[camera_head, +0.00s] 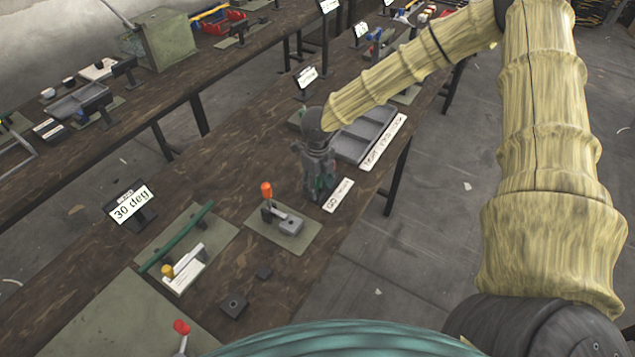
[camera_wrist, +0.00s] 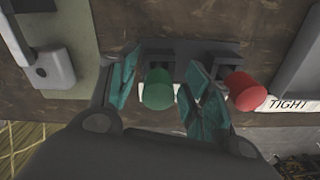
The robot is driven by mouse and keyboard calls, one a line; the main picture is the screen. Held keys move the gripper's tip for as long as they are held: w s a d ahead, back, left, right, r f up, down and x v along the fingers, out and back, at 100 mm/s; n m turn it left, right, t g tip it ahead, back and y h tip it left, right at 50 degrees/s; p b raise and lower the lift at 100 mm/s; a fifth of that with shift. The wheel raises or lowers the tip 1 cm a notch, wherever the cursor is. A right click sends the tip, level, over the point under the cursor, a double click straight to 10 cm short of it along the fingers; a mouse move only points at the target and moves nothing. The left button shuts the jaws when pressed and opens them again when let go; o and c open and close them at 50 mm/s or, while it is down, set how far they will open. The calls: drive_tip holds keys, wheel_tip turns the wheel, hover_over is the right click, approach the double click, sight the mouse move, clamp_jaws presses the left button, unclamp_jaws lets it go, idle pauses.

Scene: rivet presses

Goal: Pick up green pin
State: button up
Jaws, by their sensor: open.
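The green pin (camera_wrist: 158,89) is a rounded green peg in a dark holder, seen in the wrist view. My gripper (camera_wrist: 162,82) is open, with one teal finger to the left of the green pin and the other to its right. From this view I cannot tell whether either finger touches it. A red pin (camera_wrist: 241,91) sits just right of my right finger. In the head view my gripper (camera_head: 318,190) points down over the workbench, and it hides the green pin almost wholly there.
A dark holder (camera_wrist: 186,47) stands behind the pins. A white label reading TIGHT (camera_wrist: 290,104) lies at right.

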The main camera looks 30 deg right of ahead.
clamp_jaws()
drive_tip(key=shift+r, duration=0.1)
